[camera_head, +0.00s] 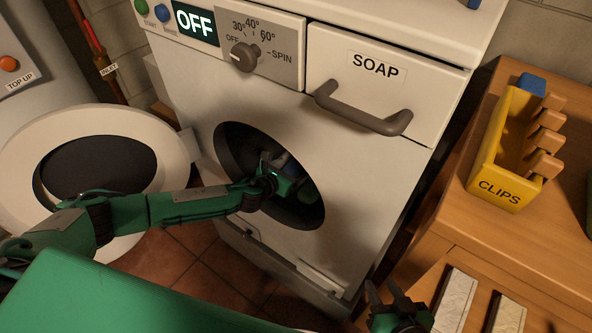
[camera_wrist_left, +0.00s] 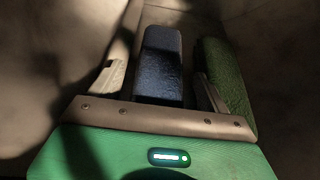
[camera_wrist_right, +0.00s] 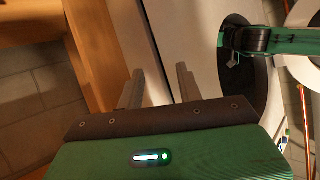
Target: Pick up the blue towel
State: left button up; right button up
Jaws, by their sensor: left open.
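The blue towel (camera_wrist_left: 162,68) is a dark blue folded block inside the washing machine's drum. In the left wrist view it lies between the two fingers of my left gripper (camera_wrist_left: 162,85), with a gap on each side. That gripper is open, and in the head view it reaches through the round door opening (camera_head: 285,182). A green towel (camera_wrist_left: 226,85) lies just outside the right-hand finger; it also shows low in the drum (camera_head: 308,196). My right gripper (camera_head: 385,292) is open and empty outside the machine; its parted fingers show in the right wrist view (camera_wrist_right: 160,88).
The white washing machine (camera_head: 375,175) has its round door (camera_head: 170,135) swung open to the left. A soap drawer handle (camera_head: 362,112) juts from its front. A wooden bench (camera_head: 450,215) at the right holds a yellow clips box (camera_head: 490,160).

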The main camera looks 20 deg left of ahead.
pick_arm(q)
jog(key=shift+c, duration=0.4)
jog(key=c, duration=1)
jog(key=shift+r, duration=0.15)
